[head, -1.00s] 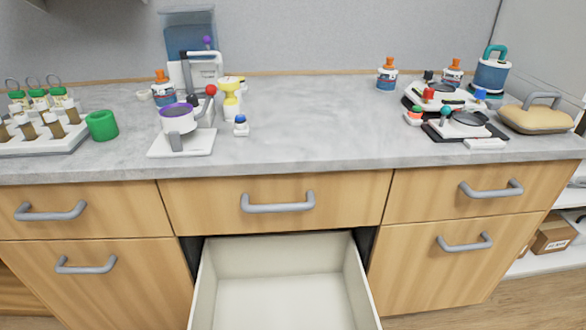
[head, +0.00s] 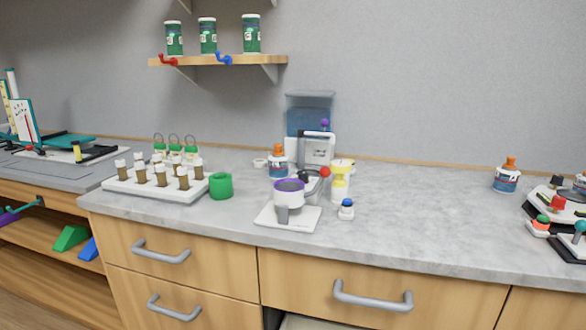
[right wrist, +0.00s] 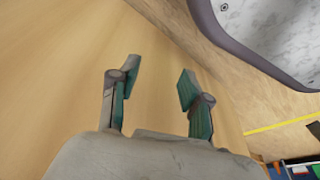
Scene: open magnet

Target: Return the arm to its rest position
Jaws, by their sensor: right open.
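My right gripper (right wrist: 155,85) shows in the right wrist view with its two green-padded fingers apart and nothing between them. A plain light-wood surface lies behind the fingers, and I cannot tell how far off it is. Neither of my arms shows in the head view, so my left gripper is not seen. In the head view an open drawer (head: 310,322) shows only as a thin strip at the bottom edge, below a closed drawer with a grey handle (head: 372,297).
A grey countertop (head: 410,220) bears a white rack (head: 155,188) of brown vials, a green cup (head: 221,186) and a white device with a purple-rimmed bowl (head: 289,192). Green-labelled jars stand on a wall shelf (head: 218,61). A dark rounded edge (right wrist: 235,50) is close beside my right gripper.

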